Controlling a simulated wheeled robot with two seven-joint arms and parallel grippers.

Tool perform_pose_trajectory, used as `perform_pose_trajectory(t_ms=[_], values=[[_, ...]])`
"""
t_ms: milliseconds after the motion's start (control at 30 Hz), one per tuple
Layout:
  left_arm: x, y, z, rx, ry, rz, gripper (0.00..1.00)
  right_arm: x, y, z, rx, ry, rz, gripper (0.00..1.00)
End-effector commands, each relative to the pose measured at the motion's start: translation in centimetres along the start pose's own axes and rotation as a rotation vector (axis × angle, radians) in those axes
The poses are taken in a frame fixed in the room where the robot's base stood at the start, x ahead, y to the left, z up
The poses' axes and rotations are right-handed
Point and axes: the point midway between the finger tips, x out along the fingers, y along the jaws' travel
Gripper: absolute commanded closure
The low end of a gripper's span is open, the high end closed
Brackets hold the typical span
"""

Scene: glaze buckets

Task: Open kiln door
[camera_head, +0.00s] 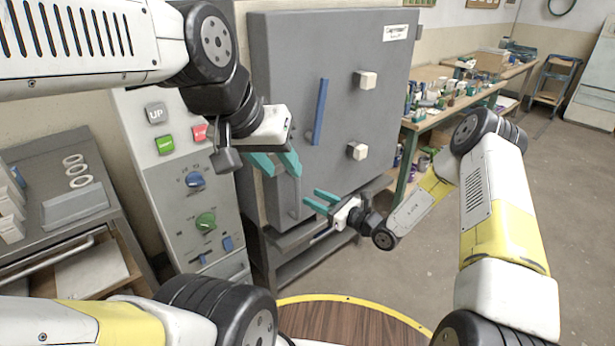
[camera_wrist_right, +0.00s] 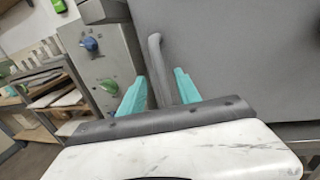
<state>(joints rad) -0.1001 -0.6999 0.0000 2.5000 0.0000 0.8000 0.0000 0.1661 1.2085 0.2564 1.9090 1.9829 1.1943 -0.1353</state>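The kiln door (camera_head: 340,70) is a large grey panel that looks shut against the kiln. It has a blue bar (camera_head: 320,112) and two pale knobs. A grey upright handle (camera_head: 295,204) is at its lower left edge. My right gripper (camera_head: 312,198) is open, its teal fingers pointing at this handle. In the right wrist view the handle (camera_wrist_right: 158,68) lies in line with the gap between the fingers (camera_wrist_right: 158,92); I cannot tell if they touch. My left gripper (camera_head: 282,172) is open and empty, just above the handle in the picture, close to the door.
A control panel (camera_head: 185,185) with buttons and knobs stands left of the door. A grey bench (camera_head: 70,185) with an open drawer is further left. A workbench (camera_head: 440,122) with jars is behind at the right. The floor (camera_head: 560,190) at the right is clear.

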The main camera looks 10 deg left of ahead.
Motion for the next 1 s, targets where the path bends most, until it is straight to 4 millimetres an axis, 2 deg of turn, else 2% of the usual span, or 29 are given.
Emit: perform_pose_trajectory(t_ms=[433, 600, 833, 867, 1000], values=[[0.0, 0.0, 0.0, 0.000, 0.000, 0.000, 0.64, 6.5, 0.1, 0.1, 0.000, -0.001, 0.003, 0.60], [0.0, 0.0, 0.0, 0.000, 0.000, 0.000, 0.64, 7.5, 0.1, 0.0, 0.000, 0.000, 0.001, 0.60], [0.0, 0.0, 0.0, 0.000, 0.000, 0.000, 0.64, 7.5, 0.1, 0.1, 0.000, 0.000, 0.001, 0.60], [0.0, 0.0, 0.0, 0.000, 0.000, 0.000, 0.64, 7.5, 0.1, 0.1, 0.000, 0.000, 0.001, 0.62], [0.0, 0.0, 0.0, 0.000, 0.000, 0.000, 0.64, 7.5, 0.1, 0.1, 0.000, 0.000, 0.001, 0.90]])
